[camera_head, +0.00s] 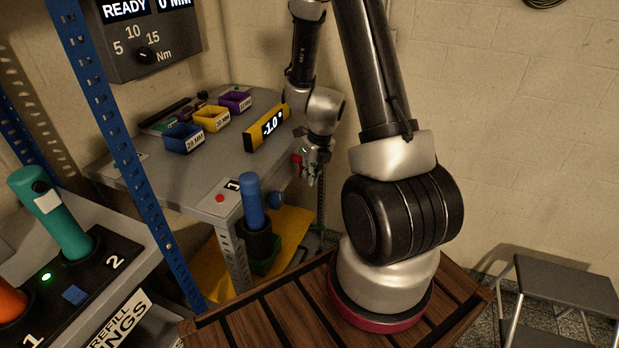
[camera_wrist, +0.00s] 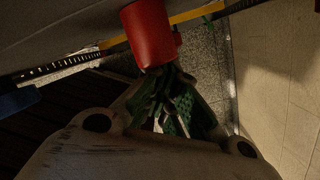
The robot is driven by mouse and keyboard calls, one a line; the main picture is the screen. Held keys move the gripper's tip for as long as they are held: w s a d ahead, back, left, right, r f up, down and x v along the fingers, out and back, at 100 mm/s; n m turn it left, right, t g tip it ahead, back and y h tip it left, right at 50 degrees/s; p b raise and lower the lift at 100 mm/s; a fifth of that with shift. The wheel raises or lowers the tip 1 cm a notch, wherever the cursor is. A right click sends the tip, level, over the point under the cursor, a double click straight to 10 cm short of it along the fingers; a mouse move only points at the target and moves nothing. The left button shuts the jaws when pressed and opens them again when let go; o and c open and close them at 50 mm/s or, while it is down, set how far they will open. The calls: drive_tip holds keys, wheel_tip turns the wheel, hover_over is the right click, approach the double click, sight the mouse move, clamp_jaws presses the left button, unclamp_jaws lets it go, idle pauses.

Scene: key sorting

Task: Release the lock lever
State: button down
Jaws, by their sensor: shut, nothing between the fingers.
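A red cylindrical grip (camera_wrist: 150,35), which looks like the lock lever's end, fills the upper middle of the wrist view. In the head view a small red part (camera_head: 296,160) shows at the right edge of the grey bench, partly hidden by my gripper. My gripper (camera_head: 311,180) is shut and empty, pointing down beside that edge. In the wrist view its fingertips (camera_wrist: 172,74) are at the lower end of the red grip. I cannot tell whether they touch it. The lever's mounting is hidden.
The grey bench (camera_head: 190,186) carries a yellow angle display (camera_head: 267,127) reading -1.0° and blue, yellow and purple bins. A grey stool (camera_head: 562,290) stands at right.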

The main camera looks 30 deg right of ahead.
drive_tip(key=shift+w+d, duration=0.2)
drive_tip(key=shift+d, duration=0.15)
drive_tip(key=shift+r, duration=0.75)
